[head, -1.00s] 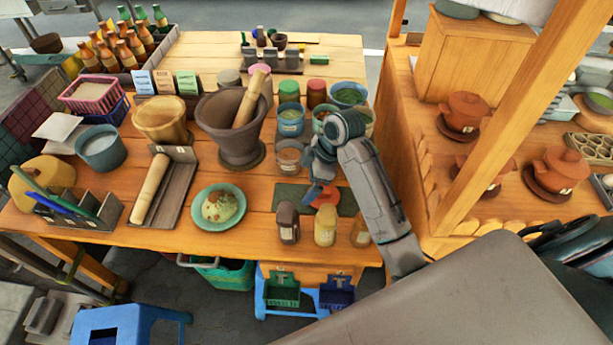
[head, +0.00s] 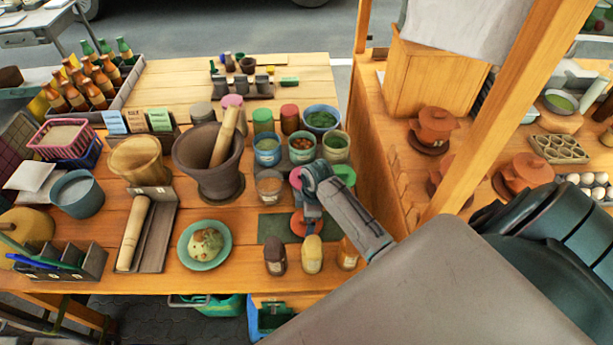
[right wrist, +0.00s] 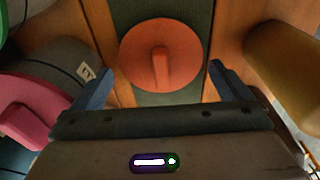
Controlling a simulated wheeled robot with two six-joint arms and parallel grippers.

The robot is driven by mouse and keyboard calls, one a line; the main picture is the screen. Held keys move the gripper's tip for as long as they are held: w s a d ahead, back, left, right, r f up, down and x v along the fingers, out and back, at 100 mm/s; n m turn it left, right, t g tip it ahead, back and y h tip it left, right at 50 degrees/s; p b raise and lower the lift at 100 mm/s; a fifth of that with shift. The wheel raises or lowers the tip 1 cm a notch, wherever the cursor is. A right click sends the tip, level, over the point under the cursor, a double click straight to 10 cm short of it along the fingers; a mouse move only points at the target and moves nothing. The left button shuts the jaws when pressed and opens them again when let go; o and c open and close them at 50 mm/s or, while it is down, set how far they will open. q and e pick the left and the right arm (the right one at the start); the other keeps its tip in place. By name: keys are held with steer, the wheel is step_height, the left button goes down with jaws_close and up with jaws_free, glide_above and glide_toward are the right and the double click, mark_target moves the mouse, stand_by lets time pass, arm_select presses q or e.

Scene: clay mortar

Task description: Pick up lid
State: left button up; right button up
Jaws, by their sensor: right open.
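The lid is a round orange-red disc (head: 299,226) with a raised bar handle. It lies on a dark green mat (head: 270,229) near the front edge of the wooden table. My right gripper (head: 311,212) is over the lid and partly hides it in the head view. In the right wrist view the lid (right wrist: 143,60) is ahead of the gripper (right wrist: 158,88), with its handle between the lines of the two fingers. The fingers are apart and empty, and no contact with the lid shows. My left gripper is not in view.
Several small jars (head: 312,254) stand in front of the mat. A glass cup (head: 269,186) and bowls (head: 302,148) stand behind it. A pink-lidded jar (right wrist: 30,120) is close on the left in the wrist view. A wooden post (head: 500,105) rises at the right.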

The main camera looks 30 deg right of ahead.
steer(key=shift+a+f, duration=0.2)
steer(key=shift+f, duration=0.7)
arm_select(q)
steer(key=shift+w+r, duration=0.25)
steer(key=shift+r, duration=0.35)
arm_select(e)
steer(key=shift+f, duration=0.4)
steer(key=shift+c, duration=0.3)
steer(key=c, duration=0.5)
steer(key=shift+c, duration=0.2)
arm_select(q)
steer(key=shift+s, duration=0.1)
arm_select(e)
steer(key=shift+r, duration=0.1)
